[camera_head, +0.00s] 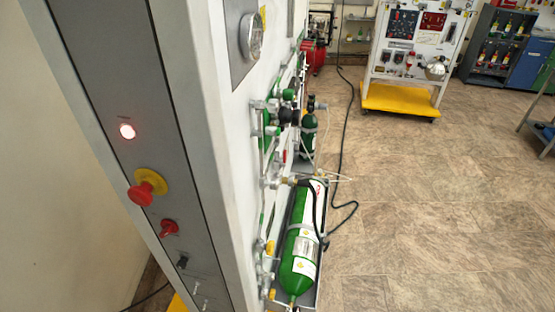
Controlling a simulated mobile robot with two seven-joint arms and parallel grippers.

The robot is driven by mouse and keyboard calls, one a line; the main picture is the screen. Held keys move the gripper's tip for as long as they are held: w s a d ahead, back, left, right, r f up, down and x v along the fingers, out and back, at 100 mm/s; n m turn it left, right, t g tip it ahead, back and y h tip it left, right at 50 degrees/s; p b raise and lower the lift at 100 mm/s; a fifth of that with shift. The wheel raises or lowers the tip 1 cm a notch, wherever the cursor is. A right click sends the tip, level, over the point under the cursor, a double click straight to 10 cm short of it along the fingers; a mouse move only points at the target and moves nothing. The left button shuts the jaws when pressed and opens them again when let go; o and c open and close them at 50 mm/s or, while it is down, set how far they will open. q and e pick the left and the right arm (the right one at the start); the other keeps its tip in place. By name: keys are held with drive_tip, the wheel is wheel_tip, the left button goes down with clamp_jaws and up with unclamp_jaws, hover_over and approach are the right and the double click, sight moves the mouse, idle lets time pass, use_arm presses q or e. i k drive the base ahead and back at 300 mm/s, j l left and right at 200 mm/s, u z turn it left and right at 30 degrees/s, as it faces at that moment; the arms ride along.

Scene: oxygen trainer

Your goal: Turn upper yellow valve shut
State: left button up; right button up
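Two small yellow valve handles show edge-on along the face of the white trainer panel (232,130). The upper yellow valve (270,247) sits left of the large green oxygen cylinder (300,262). The lower yellow valve (272,294) is just below it, near the cylinder's bottom end. The steep side angle and small size hide which way either handle is turned. Neither of my grippers shows in the head view.
The panel's grey side edge carries a lit lamp (127,131), a red emergency knob (147,187) and a red switch (169,228). A smaller green cylinder (308,135) stands farther back. A black hose (343,205) lies on the floor. The tiled floor (440,220) at right is mostly clear.

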sight(269, 245)
drive_tip(key=l+u, duration=0.2)
drive_tip(key=i+l+u, duration=0.15)
drive_tip(key=l, duration=0.25)
drive_tip(key=i+l+u, duration=0.35)
drive_tip(key=l, duration=0.5)
drive_tip(key=l+u, duration=0.35)
drive_tip(key=l, duration=0.5)
drive_tip(key=l+u, duration=0.35)
drive_tip(key=l, duration=0.55)
